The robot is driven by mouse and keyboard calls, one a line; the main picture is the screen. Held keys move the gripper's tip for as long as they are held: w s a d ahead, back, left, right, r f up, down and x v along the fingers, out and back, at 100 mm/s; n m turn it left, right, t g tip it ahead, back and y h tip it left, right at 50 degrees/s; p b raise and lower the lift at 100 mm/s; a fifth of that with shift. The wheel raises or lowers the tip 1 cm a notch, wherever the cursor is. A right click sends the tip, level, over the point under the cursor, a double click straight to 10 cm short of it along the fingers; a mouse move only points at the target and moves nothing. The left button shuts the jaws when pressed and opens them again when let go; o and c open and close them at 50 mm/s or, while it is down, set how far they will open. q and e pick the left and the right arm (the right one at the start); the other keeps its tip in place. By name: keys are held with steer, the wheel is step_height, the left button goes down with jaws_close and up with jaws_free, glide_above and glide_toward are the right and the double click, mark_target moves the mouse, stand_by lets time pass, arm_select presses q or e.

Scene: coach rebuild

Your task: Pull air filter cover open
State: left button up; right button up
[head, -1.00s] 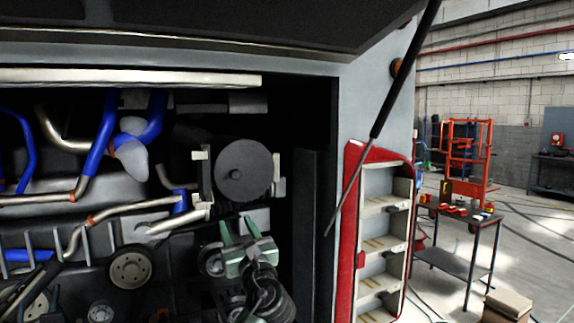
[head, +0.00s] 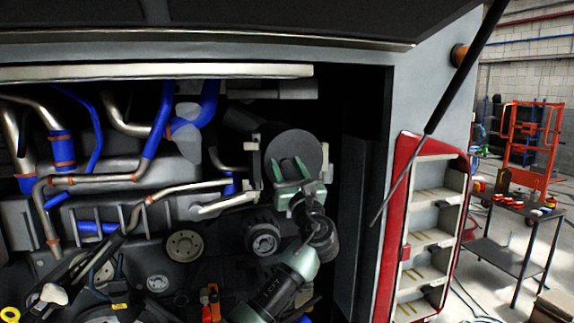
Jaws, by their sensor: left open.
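The air filter cover (head: 310,147) is a dark round disc in the upper right part of the engine bay, with pale brackets or clips at its left and right sides. It looks closed. My left gripper (head: 288,167), green and black, is open and empty in front of the cover. Its fingers point up and overlap the cover's lower left part, hiding it. I cannot tell whether the fingers touch the cover. My right gripper is not in view.
Blue and metal pipes (head: 158,135) and pulleys (head: 184,245) fill the bay left of my arm. A raised hatch (head: 220,18) hangs above, with a strut (head: 455,95) at right. A red-edged open shelf door (head: 402,190) stands right of the bay.

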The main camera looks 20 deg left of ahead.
arm_select(q)
jaws_close()
stand_by(1.4)
